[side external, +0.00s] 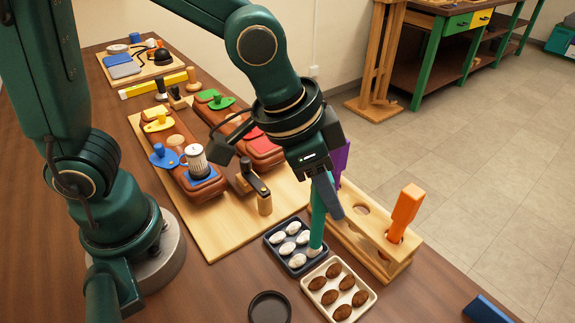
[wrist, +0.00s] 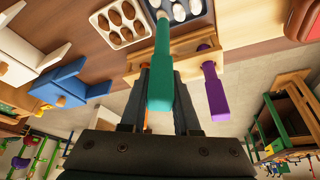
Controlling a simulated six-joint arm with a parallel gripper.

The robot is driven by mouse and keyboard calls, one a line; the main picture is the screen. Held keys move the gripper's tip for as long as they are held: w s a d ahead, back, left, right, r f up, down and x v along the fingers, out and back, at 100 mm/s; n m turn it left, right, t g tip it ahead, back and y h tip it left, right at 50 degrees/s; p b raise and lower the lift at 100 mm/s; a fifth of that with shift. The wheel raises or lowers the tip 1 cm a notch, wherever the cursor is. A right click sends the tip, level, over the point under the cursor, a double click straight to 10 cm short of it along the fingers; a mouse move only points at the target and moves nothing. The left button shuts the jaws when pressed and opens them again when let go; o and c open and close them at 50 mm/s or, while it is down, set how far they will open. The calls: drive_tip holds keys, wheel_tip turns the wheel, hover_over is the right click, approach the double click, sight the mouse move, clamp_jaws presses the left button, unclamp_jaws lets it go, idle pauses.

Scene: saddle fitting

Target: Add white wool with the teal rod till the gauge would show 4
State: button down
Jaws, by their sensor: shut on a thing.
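My gripper (side external: 326,186) is shut on the teal rod (side external: 318,215) and holds it nearly upright, point down. In the wrist view the teal rod (wrist: 160,85) runs between the fingers. Its lower end is at the near right of the dark blue tray (side external: 270,240), beside or on a white wool tuft (side external: 314,251); I cannot tell whether it touches. Several other white wool tufts (side external: 290,228) lie in that tray. A white ribbed cylinder (side external: 196,158) stands over a blue patch on the nearer brown saddle panel (side external: 208,190); I cannot read any gauge value.
A cream tray (side external: 365,303) of brown tufts is in front. The wooden rack (side external: 400,262) holds an orange rod (side external: 405,210) and a purple rod (wrist: 214,92). A second brown panel (side external: 265,155) with red and green patches lies behind. A black round dish (side external: 270,306) sits at the front.

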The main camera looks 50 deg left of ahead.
sight(332, 176)
drive_tip(key=shift+f, duration=0.95)
idle(1.2)
drive_tip(key=shift+r, duration=3.6)
